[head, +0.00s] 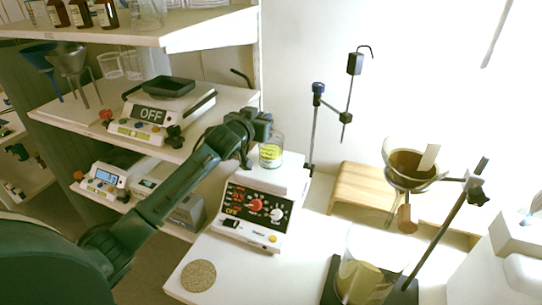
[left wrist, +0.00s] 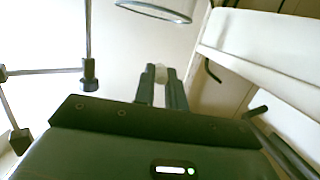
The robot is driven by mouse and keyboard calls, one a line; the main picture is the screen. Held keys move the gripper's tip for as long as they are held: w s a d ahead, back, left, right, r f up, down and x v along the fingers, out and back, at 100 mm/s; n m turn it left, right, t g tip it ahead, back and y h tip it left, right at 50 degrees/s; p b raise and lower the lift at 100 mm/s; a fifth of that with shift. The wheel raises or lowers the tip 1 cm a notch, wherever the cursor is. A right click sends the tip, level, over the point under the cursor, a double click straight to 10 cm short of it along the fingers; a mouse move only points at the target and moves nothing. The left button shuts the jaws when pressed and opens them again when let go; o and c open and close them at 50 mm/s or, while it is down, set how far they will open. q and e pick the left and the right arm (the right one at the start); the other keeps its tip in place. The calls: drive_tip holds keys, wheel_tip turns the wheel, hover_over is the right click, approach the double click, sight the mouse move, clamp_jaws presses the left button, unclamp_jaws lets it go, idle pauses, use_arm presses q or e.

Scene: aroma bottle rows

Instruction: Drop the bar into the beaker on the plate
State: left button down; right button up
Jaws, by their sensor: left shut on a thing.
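The beaker (head: 271,154) is clear glass with pale yellow contents and stands upright on the plate (head: 287,180), the white top of a stirrer. My left gripper (head: 260,128) is at the beaker's upper left, close to its rim; I cannot tell if they touch. In the left wrist view its fingers (left wrist: 160,85) are shut on the small whitish bar (left wrist: 160,72) at their tips. The bar is hidden in the head view. A round rim (left wrist: 155,10) shows beyond the fingertips, but I cannot tell whether it is the beaker's. My right gripper is not in view.
The stirrer front (head: 252,215) has red displays and knobs. A round speckled mat (head: 198,275) lies before it. A thin stand (head: 315,130) rises behind the beaker. Shelves (head: 215,30) stand at left.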

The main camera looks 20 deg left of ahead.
use_arm(q)
drive_tip(key=c, duration=1.4)
unclamp_jaws()
drive_tip(key=shift+o, duration=0.2)
drive_tip(key=shift+s, duration=0.1)
drive_tip(key=s+r+b, duration=0.1)
drive_tip(key=s+r, duration=0.1)
drive_tip(key=s, duration=1)
drive_tip(key=shift+s+d+r, duration=0.25)
drive_tip(key=shift+s+r, duration=0.15)
drive_tip(key=s+d+f+m+g+h, duration=0.1)
drive_tip(key=s+d+f, duration=0.5)
drive_tip(key=f, duration=0.3)
drive_tip(key=s+d+f+m+g+h+p, duration=0.1)
drive_tip(key=s+d+f+g, duration=0.1)
drive_tip(key=s+d+f, duration=0.4)
drive_tip(key=s+d+f+m+g+h, duration=0.1)
drive_tip(key=s+d+f, duration=0.4)
drive_tip(key=s+f, duration=0.5)
drive_tip(key=shift+s+d+f+g+h, duration=0.1)
drive_tip(key=shift+d+f+g+h, duration=0.1)
drive_tip(key=shift+f, duration=0.35)
drive_tip(key=shift+s+d+f+g+h, duration=0.1)
drive_tip(key=shift+f+g+h, duration=0.1)
drive_tip(key=shift+f, duration=0.35)
drive_tip(key=shift+s+d+f+g+h, duration=0.1)
drive_tip(key=shift+f+g, duration=0.1)
drive_tip(key=shift+f, duration=0.35)
